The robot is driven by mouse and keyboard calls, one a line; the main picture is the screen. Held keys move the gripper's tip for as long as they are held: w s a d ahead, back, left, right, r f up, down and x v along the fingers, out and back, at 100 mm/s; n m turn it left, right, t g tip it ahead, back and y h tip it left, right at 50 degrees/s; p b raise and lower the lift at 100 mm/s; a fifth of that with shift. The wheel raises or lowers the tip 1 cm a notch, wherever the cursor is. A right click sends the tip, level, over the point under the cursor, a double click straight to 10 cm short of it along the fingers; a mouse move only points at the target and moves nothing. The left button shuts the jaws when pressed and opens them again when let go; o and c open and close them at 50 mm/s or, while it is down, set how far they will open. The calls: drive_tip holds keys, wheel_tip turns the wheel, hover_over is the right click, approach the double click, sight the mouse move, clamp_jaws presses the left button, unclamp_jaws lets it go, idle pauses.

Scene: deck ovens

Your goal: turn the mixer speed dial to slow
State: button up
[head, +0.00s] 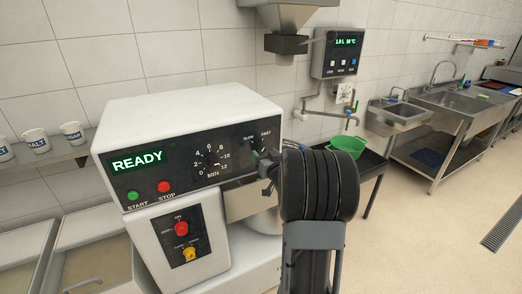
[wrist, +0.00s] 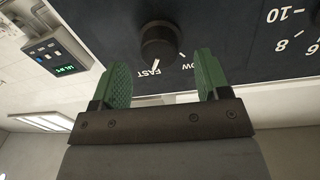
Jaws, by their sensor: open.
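The mixer (head: 190,115) is a white machine with a black control panel. Its speed dial (wrist: 158,42) is a round black knob in the wrist view, which shows the panel upside down. The dial's white mark points at the FAST label (wrist: 150,71). The SLOW label (wrist: 187,63) is partly covered by one finger. My gripper (wrist: 163,62) is open, its two green fingers apart, with the dial just past the tips and roughly centred between them. No touch is visible. In the head view my gripper (head: 266,163) is at the panel's right end, hiding most of the dial.
A timer dial (head: 212,161) sits left of the speed dial. Green START (head: 132,196) and red STOP (head: 164,187) buttons are further left. A red switch (head: 181,229) and yellow knob (head: 190,253) are below. A green bowl (head: 347,146) stands on a dark table behind my arm.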

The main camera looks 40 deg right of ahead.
sight(261, 151)
drive_tip(key=shift+x, duration=1.55)
drive_tip(key=c, duration=0.9)
